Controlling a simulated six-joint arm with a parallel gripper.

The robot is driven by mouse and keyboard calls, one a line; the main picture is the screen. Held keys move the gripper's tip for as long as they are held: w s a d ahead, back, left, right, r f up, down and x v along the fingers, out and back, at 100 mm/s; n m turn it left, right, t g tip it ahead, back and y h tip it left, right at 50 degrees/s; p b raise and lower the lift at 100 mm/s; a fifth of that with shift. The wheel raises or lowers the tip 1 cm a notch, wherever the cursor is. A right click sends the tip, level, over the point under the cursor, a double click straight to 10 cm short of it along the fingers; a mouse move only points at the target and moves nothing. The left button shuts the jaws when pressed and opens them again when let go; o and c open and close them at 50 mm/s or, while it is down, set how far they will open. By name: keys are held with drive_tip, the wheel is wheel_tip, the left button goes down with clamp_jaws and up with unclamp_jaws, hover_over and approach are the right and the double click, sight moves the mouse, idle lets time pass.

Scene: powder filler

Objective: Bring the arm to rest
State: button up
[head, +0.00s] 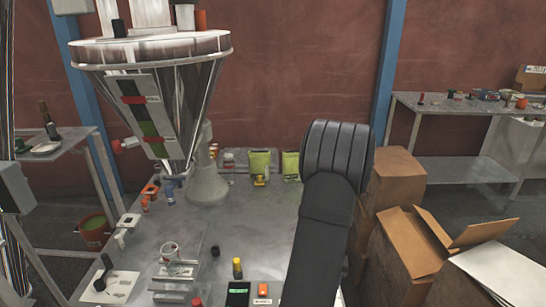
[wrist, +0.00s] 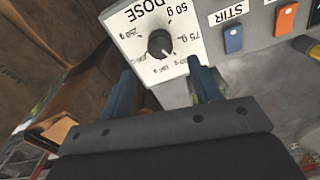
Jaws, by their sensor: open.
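My gripper (wrist: 161,66) shows in the wrist view with its two blue fingers apart and nothing between them. Past the fingertips is a white dial plate (wrist: 135,25) marked DOSE, with a dark round knob (wrist: 160,43) and gram marks around it. I cannot tell whether the fingers touch the plate. In the head view my dark arm rises at the right of the table, and my gripper is hidden. The powder filler's steel hopper (head: 197,85) stands at the left back of the table.
A blue STIR switch (wrist: 233,39) and an orange switch (wrist: 287,19) sit beside the dial. The grey table (head: 235,215) holds a glass jar (head: 169,252), green pouches (head: 259,163) and small bottles. Cardboard boxes (head: 400,180) stand right of my arm.

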wheel_tip(320, 180, up, 9)
wheel_tip(320, 180, down, 17)
drive_tip(key=shift+f, duration=0.1)
drive_tip(key=m, duration=1)
drive_tip(key=shift+r, duration=1.2)
wheel_tip(320, 180, down, 2)
drive_tip(key=shift+f, duration=0.1)
drive_tip(key=n, duration=0.8)
drive_tip(key=shift+n, duration=0.3)
